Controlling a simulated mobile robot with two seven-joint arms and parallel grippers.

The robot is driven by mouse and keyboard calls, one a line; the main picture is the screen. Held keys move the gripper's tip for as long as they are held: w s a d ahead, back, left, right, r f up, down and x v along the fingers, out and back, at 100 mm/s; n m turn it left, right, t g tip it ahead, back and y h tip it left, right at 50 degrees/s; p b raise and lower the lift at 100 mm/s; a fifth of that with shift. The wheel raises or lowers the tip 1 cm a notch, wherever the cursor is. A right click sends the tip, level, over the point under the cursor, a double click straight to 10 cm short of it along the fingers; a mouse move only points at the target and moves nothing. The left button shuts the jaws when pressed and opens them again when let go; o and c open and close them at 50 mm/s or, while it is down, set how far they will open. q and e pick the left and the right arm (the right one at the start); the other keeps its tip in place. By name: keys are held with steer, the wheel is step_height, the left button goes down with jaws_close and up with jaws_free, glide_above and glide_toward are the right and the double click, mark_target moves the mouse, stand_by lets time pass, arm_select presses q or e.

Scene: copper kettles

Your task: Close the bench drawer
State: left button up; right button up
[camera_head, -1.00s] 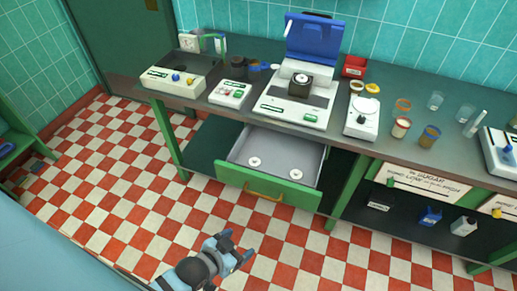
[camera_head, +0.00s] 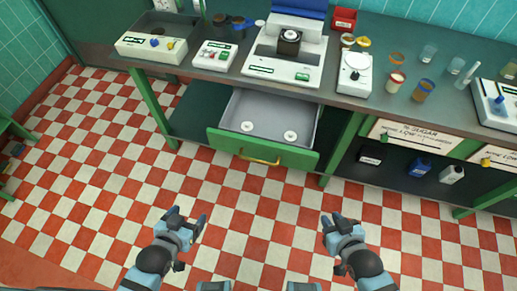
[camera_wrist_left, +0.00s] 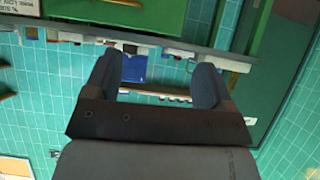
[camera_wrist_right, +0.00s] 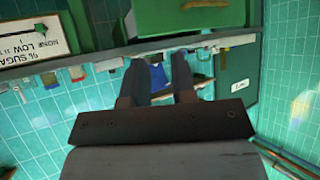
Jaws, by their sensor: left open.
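The bench drawer (camera_head: 295,158) is pulled out below the bench top, with a green front, a brass bar handle (camera_head: 258,160) and a grey interior. Two small white discs (camera_head: 247,126) (camera_head: 290,136) lie inside. My left gripper (camera_head: 187,219) is open and empty in front of the bench, nearer than the drawer and left of its handle. My right gripper (camera_head: 338,221) is open and empty, nearer than the drawer and right of its handle. Neither touches the drawer. The green front and part of the handle also show at the top of the right wrist view (camera_wrist_right: 190,18).
The bench top (camera_head: 225,80) carries several instruments, including a white machine with a blue lid (camera_head: 285,70) above the drawer. A green bench leg (camera_head: 343,145) stands right of the drawer. A lower shelf (camera_head: 405,178) holds small bottles. The checkered floor before the drawer is clear.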

steer(key=shift+w+r, duration=0.3)
steer(key=shift+r, duration=0.1)
